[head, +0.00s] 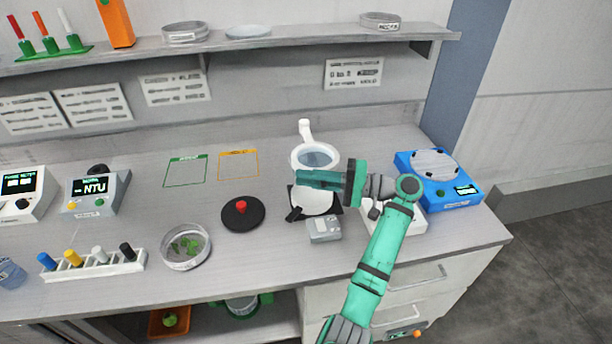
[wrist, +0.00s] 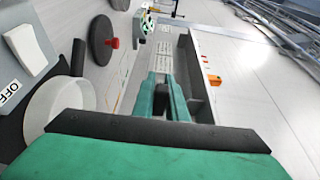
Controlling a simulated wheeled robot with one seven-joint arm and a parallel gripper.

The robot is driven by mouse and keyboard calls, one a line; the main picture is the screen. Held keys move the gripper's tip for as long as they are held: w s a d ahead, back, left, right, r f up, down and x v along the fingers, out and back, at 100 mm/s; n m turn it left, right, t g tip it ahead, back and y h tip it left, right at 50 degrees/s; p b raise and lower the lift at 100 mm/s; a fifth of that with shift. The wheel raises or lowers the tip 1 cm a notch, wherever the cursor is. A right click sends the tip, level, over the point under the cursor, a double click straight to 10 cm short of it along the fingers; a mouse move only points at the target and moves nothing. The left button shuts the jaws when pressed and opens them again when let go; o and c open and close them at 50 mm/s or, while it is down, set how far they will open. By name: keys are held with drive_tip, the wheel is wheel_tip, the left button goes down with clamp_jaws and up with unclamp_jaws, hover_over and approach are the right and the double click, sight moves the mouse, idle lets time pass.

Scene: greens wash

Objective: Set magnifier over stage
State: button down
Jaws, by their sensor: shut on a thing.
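The magnifier, a white ring with a clear bluish lens (head: 316,159) and a short white neck, shows in the head view. My gripper (head: 299,179) is shut, its green fingers lying level across the magnifier's near rim; the exact contact is hidden. The stage, a white round plate (head: 313,204) on a black base, lies just below and nearer than the fingers. The ring sits partly behind the stage in the picture. In the wrist view my fingers (wrist: 168,92) are close together, and the pale round stage (wrist: 52,104) is at left. The magnifier is not clear there.
A small grey box (head: 324,229) stands in front of the stage. A blue device (head: 440,180) is at right, a black disc with a red knob (head: 241,213) at left, a dish of greens (head: 186,247) farther left. A shelf (head: 250,42) runs along the back.

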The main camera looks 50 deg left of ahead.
drive_tip(key=shift+w+d, duration=0.15)
drive_tip(key=shift+w, duration=0.1)
drive_tip(key=c, duration=1.8)
unclamp_jaws()
drive_tip(key=shift+w, duration=0.1)
drive_tip(key=shift+o, duration=0.2)
drive_tip(key=v, duration=1)
drive_tip(key=shift+d, duration=0.45)
drive_tip(key=shift+w, duration=0.1)
